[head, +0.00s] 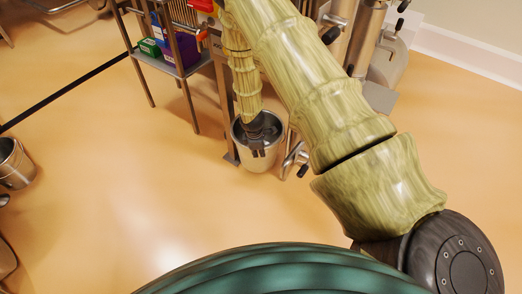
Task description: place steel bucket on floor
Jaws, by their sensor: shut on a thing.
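A steel bucket (262,161) is at the middle of the head view, upright, close to the legs of a metal frame. My gripper (258,136), dark and pointing down, is at the bucket's mouth and shut on the bucket. The fingertips are small and partly hidden against the bucket's dark inside. The bucket's base is low near the orange floor (150,200); I cannot tell whether it touches. A second steel bucket (14,163) stands at the left edge.
A metal shelf (185,65) with green (149,47) and purple (184,48) boxes stands behind, left of the bucket. Steel equipment with pipes and handles (295,156) is close on the bucket's right. Open floor lies to the left and in front. A black line crosses the floor at left.

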